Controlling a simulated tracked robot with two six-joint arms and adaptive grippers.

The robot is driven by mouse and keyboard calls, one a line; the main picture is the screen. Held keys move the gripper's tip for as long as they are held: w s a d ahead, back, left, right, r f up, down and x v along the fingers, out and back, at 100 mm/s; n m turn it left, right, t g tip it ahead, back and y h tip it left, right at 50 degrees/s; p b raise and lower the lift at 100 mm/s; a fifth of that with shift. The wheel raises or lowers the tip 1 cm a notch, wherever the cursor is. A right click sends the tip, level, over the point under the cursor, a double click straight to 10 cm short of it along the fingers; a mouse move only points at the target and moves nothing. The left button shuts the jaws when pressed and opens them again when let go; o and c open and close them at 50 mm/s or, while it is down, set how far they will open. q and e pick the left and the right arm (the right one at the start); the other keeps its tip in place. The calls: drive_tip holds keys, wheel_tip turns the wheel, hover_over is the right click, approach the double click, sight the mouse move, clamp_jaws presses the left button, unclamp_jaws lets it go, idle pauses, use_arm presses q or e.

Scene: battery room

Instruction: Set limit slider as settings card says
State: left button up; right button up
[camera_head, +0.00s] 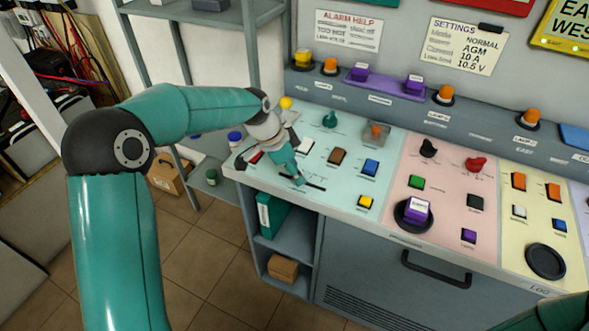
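The settings card (466,46) is on the wall behind the desk; I read NORMAL, AGM, 10 A and 10.5 V on its right side, while its left-hand words are blurred. A dark slider slot (315,186) runs along the front of the pale teal panel (332,160). My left gripper (297,178) points down at this slot, its tips at or just above it. It hides part of the slot, and I cannot make out the slider knob or whether the tips touch it. The finger gap is too small to judge. My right gripper is out of view.
Near the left gripper are a brown switch (338,156), a blue button (370,167), a yellow button (365,202) and a green knob (329,119). A shelf rack (180,12) stands behind my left arm.

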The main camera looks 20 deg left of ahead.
use_arm(q)
drive_tip(key=v, duration=1.1)
drive_tip(key=shift+r, duration=0.4)
